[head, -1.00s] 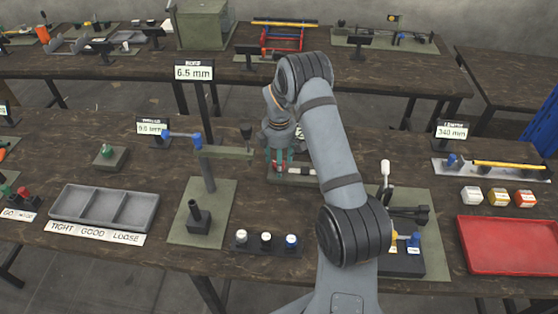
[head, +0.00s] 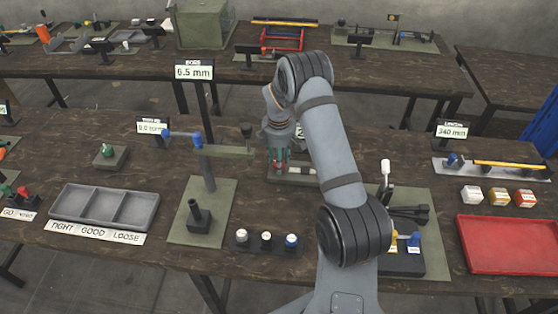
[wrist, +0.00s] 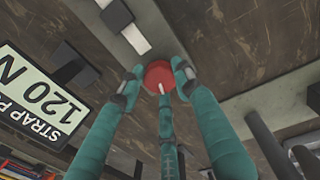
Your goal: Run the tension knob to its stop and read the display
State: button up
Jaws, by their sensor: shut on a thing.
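The red tension knob (wrist: 158,72), with a white pointer mark on its face, sits between the green fingers of my gripper (wrist: 156,84) in the wrist view. The fingers are shut on the knob. The display (wrist: 42,98) shows upside down at the left of the wrist view and reads 120 N; its label starts "STRAP P" and the rest is cut off. In the head view my gripper (head: 278,163) is down at the strap fixture (head: 310,180) in the middle of the bench. My arm hides most of the display there.
A post stand (head: 208,175) with a 6.5 mm display (head: 194,72) is left of my gripper. A grey three-part tray (head: 103,207) lies farther left. A red tray (head: 510,246) is at the right.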

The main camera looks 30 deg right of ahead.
jog(key=shift+f, duration=0.1)
jog(key=m+b, duration=0.2)
jog(key=shift+f+m+b, duration=0.15)
jog(key=shift+m+b, duration=0.2)
jog(key=shift+m, duration=0.05)
jog(key=m+b, duration=0.2)
jog(key=m, duration=0.1)
jog(key=shift+m, duration=0.3)
jog(key=m+b, duration=0.2)
jog(key=m, duration=0.1)
jog(key=shift+m+g+h, duration=0.3)
jog(key=shift+a+m+b, duration=0.1)
jog(key=shift+m+b, duration=0.7)
jog(key=shift+m, duration=1.1)
jog(key=o, duration=1.2)
jog(key=shift+r, duration=0.2)
jog(key=shift+w, duration=0.1)
